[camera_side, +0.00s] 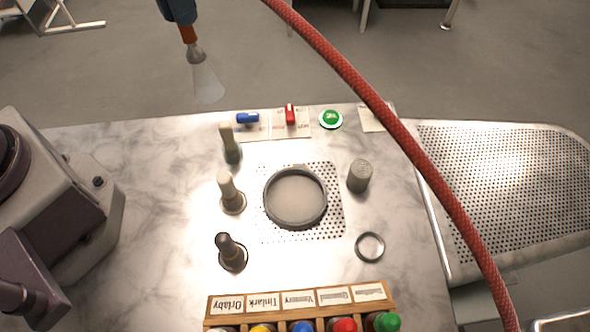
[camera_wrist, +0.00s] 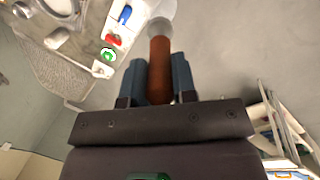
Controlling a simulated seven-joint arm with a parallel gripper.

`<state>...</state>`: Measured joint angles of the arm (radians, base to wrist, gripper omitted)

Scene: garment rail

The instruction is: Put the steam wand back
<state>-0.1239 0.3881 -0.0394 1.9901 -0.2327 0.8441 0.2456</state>
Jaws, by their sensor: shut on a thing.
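The steam wand (camera_side: 194,50) has an orange-brown handle and a grey nozzle with a pale, see-through cone below it. In the side view it hangs nozzle-down at the upper left, beyond the far edge of the marble top. My gripper (camera_side: 182,22) has blue fingers shut on its handle; the upper part is cut off by the frame. In the wrist view the handle of the wand (camera_wrist: 160,68) lies between the two fingers of my gripper (camera_wrist: 160,78). Which fitting is the wand's holder, I cannot tell.
A red hose (camera_side: 372,95) crosses the side view diagonally in front. The marble top (camera_side: 140,160) carries a round grey dish (camera_side: 296,223), several upright pegs, a grey cylinder (camera_side: 360,176), a ring (camera_side: 370,260), switches (camera_side: 290,115) and a labelled wooden rack (camera_side: 300,300). A perforated board (camera_side: 510,180) is at right.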

